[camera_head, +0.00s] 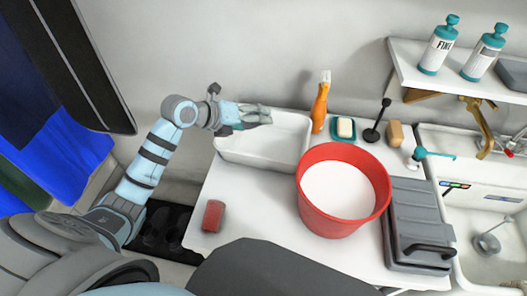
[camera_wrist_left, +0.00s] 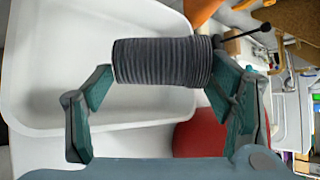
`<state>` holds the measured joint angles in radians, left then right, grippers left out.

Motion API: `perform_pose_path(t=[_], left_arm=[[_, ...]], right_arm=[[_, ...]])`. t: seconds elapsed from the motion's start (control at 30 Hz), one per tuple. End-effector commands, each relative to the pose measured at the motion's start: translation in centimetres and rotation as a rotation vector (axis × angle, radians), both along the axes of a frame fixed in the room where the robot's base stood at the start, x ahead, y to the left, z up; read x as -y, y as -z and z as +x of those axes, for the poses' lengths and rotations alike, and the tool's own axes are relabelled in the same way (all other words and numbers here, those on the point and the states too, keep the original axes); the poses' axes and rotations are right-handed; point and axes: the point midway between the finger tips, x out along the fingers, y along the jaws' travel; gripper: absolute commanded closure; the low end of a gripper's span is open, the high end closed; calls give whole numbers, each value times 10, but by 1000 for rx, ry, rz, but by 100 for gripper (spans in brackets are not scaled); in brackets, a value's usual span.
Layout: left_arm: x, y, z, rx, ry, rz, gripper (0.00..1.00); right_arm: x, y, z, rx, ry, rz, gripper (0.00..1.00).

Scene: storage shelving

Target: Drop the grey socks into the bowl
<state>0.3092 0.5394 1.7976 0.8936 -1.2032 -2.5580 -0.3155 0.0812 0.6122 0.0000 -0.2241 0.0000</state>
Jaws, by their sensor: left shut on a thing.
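The grey socks (camera_wrist_left: 160,62), a ribbed dark grey roll, sit between the teal fingers of my left gripper (camera_wrist_left: 158,82) in the left wrist view. In the head view the left gripper (camera_head: 243,113) is shut on the socks (camera_head: 257,113), over the back left part of a white rectangular basin (camera_head: 232,152). Whether the socks touch the basin's rim I cannot tell. A large round red bowl-like tub (camera_head: 325,218) with a white inside stands to the right and nearer. Its inside looks empty. My right gripper is not in view.
An orange bottle (camera_head: 320,108), a teal soap dish (camera_head: 342,136) and a black-handled tool (camera_head: 373,133) stand behind the tub. A red block (camera_head: 213,216) lies front left. A grey case (camera_head: 418,225) is right of the tub, beside a sink (camera_head: 480,232).

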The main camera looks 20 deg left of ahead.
Motion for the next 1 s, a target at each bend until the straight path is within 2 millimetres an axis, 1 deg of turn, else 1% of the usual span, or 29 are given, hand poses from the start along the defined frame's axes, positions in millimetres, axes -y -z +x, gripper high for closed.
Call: perform_pose_path(t=[0.03,0.13,0.23,0.3,0.37,0.5,0.6,0.8,0.83,0.97,1.0], left_arm=[[0,8,11,2,-21,-5,58],[-3,13,21,1,-44,-1,58],[-4,22,21,1,-46,1,58],[-4,32,21,0,-47,2,58],[-4,42,21,-1,-46,2,58],[-4,62,21,1,-46,2,58],[-4,68,21,2,-46,2,58],[-4,66,21,2,-46,3,58],[-4,66,21,2,-46,3,24],[-4,66,20,2,-46,3,3],[-4,66,20,2,-46,3,2]], right_arm=[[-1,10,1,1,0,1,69],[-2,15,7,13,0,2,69],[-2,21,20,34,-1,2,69],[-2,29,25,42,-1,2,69],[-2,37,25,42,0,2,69],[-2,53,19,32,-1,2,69],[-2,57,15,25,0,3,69],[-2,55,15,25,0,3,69],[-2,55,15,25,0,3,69],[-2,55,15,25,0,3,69],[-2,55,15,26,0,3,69]])
